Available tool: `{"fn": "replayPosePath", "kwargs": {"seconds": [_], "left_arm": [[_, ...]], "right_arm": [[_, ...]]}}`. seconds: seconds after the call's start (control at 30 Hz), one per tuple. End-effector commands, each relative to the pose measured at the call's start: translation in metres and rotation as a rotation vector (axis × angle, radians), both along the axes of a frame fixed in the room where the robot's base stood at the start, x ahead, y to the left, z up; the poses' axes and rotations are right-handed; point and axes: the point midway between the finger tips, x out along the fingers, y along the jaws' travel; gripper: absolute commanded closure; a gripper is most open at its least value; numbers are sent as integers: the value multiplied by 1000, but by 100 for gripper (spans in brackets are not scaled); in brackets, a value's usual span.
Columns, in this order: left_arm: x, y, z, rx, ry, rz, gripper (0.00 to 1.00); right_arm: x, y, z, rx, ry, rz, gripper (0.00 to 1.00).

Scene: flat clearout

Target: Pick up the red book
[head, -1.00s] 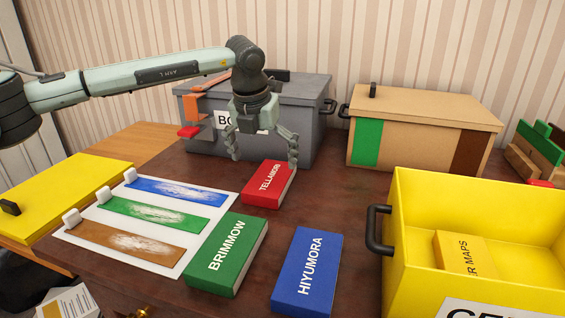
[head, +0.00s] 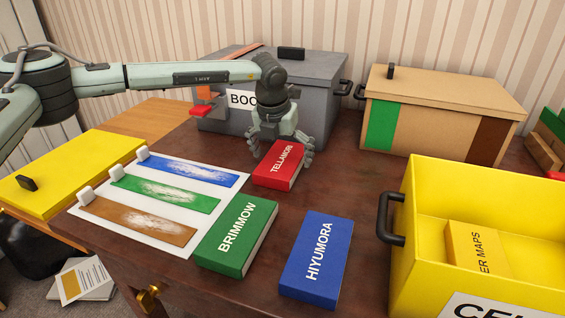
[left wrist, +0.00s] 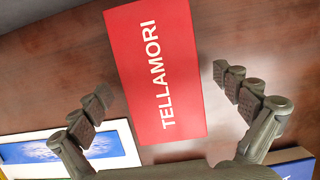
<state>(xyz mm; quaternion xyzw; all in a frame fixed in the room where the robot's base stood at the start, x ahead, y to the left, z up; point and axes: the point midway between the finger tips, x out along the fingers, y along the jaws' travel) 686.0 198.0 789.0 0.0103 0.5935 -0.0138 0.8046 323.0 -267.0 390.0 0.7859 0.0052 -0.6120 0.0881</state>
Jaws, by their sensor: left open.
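The red book (head: 279,166), labelled TELLAMORI, lies flat on the brown table in front of the grey box. My left gripper (head: 281,149) is low at the book's far end, with its fingers spread. In the left wrist view the red book (left wrist: 158,72) lies between the two open fingers of my left gripper (left wrist: 165,90), with a gap on each side. Neither finger touches the book in that view. My right gripper is in neither view.
A green book (head: 236,238) and a blue book (head: 316,258) lie nearer. A white sheet with three colour strips (head: 127,172) is to the left. A yellow crate (head: 408,250) stands right. A grey lidded box (head: 315,100) and a tan box (head: 430,115) stand behind.

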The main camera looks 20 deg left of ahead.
Motion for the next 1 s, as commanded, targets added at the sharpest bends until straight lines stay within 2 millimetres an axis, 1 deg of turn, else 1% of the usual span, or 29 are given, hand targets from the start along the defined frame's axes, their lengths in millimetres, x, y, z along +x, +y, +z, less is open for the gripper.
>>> {"fn": "replayPosePath", "kwargs": {"seconds": [0.03,0.07,0.57,0.83,0.97,1.0], "left_arm": [[0,0,0,0,0,0,0],[0,0,0,0,0,0,3],[0,0,1,0,0,1,65],[0,0,3,-1,-2,1,65],[1,0,11,-2,-3,0,65],[1,0,15,-2,-4,0,65]], "right_arm": [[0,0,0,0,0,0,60],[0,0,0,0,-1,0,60],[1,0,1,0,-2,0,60],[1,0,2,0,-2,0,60],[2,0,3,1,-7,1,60],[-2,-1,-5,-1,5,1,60]]}}
